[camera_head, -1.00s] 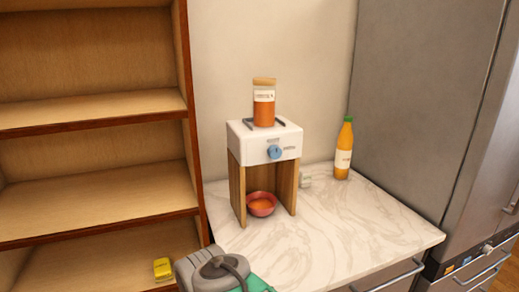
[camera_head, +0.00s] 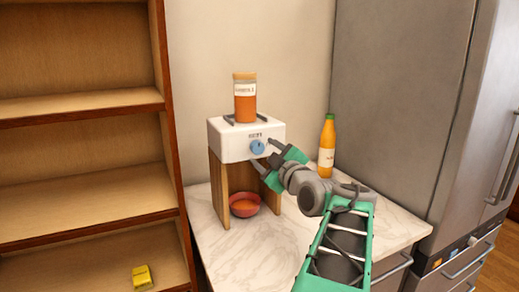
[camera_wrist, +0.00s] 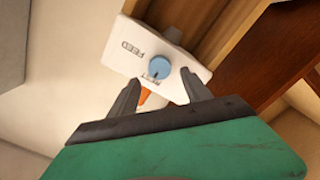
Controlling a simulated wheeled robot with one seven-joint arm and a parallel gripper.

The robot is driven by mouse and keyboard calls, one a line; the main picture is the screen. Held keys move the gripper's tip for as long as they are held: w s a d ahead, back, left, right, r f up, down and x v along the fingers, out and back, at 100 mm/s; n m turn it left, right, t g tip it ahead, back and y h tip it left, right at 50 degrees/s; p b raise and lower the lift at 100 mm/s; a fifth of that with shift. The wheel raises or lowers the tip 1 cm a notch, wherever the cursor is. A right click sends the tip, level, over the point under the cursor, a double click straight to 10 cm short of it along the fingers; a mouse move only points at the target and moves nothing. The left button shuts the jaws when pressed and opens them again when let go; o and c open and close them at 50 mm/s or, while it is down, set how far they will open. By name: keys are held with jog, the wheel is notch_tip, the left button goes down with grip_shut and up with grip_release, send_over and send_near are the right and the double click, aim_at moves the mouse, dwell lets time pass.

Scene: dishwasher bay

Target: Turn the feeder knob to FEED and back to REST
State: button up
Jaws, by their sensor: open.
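The feeder (camera_head: 228,145) is a white box on wooden side panels on the marble counter. Its blue round knob (camera_head: 257,146) is on the front face. In the wrist view the knob (camera_wrist: 158,67) shows between a FEED label and a second, partly hidden label; its dark mark is near the second label. A jar with orange contents (camera_head: 245,100) stands on top. A red bowl (camera_head: 244,205) with orange contents sits below. My gripper (camera_head: 262,152) is open, its fingers in front of the feeder and pointing toward the knob. In the wrist view the knob lies beyond the fingertips, apart from them.
An orange bottle with a green cap (camera_head: 327,146) stands on the counter (camera_head: 245,252) behind my arm. A grey fridge (camera_head: 400,100) is at the right. A wooden shelf (camera_head: 80,110) is at the left, with a yellow block (camera_head: 142,277) on a lower board.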

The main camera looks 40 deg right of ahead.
aim_at(258, 148)
jog(key=x, duration=0.4)
jog(key=shift+w+p, duration=0.1)
jog(key=shift+p, duration=0.25)
grip_shut()
